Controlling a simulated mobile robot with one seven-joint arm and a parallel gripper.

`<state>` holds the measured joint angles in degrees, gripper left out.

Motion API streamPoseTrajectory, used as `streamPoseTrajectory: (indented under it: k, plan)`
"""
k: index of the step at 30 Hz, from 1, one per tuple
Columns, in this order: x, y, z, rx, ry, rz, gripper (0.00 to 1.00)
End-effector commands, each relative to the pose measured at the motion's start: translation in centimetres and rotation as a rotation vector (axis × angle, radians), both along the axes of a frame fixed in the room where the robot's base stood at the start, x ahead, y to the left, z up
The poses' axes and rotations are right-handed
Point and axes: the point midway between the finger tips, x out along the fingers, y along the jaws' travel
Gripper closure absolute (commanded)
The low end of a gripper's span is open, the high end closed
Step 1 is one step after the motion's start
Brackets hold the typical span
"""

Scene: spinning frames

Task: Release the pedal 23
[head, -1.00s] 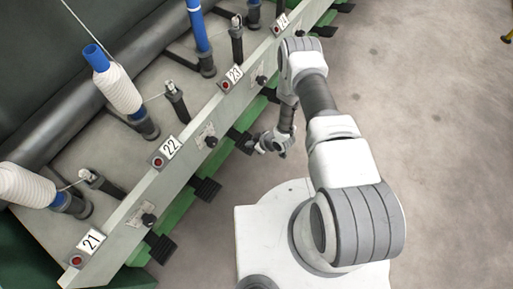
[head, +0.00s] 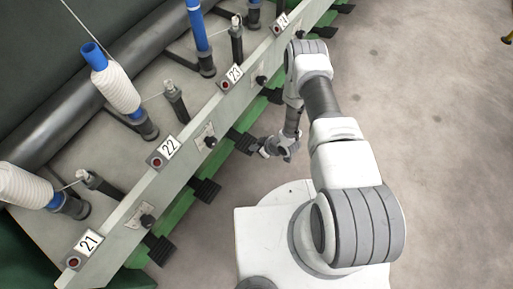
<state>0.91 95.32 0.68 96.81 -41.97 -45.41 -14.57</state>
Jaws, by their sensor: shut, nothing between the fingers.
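The number plate 23 (head: 235,75) sits on the pale rail of the spinning frame, upper middle, with a red button beside it. My gripper (head: 262,152) is low over the floor beside the nearer pedal, pointing left, shut and empty. A small gap seems to lie between them.
The pale rail (head: 120,215) runs diagonally with number plates, red buttons and black knobs. White yarn bobbins (head: 117,92) and blue tubes (head: 197,27) stand behind it. More pedals (head: 205,190) line its lower edge.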

Motion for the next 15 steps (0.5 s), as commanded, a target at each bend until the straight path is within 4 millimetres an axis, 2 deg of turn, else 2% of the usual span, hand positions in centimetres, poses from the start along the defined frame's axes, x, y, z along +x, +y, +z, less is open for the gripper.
streamPoseTrajectory:
  k: [1,3,15]
  plan:
    - [-1.0,-0.8,0.2,-0.006,0.016,-0.003,1.00]
    - [-1.5,-1.4,0.5,-0.007,0.017,-0.003,1.00]
    - [-3.6,-4.2,2.3,-0.003,0.010,-0.002,1.00]
